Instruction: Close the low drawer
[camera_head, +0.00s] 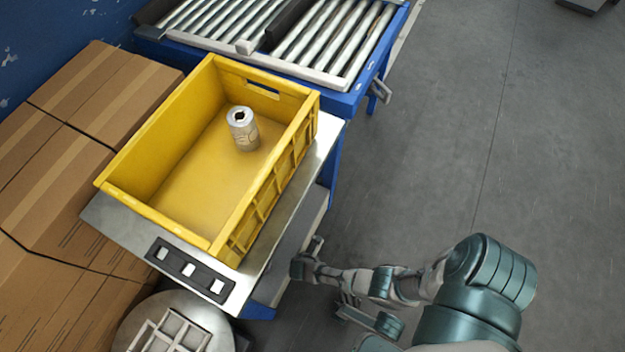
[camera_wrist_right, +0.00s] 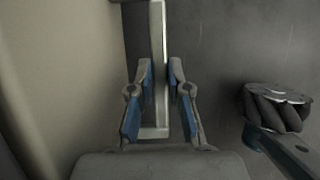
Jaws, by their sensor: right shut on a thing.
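The low drawer (camera_head: 304,222) shows as a pale strip under the steel worktop, and its edge sticks out past the worktop on the right side. Its depth and contents are hidden. A bar handle (camera_head: 317,244) stands on its outer face. My right gripper (camera_head: 304,268) is at this handle. In the right wrist view the pale drawer front (camera_wrist_right: 65,70) fills the left side, and the handle (camera_wrist_right: 157,45) runs between the two blue-padded fingers of my right gripper (camera_wrist_right: 160,85), which is shut on it. My left gripper is out of view.
A yellow crate (camera_head: 143,207) with a can (camera_head: 243,129) inside stands on the steel worktop (camera_head: 105,222). A button panel (camera_head: 188,270) is at the worktop's front. A roller conveyor (camera_head: 330,35) is behind; cardboard boxes (camera_head: 60,150) are at left.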

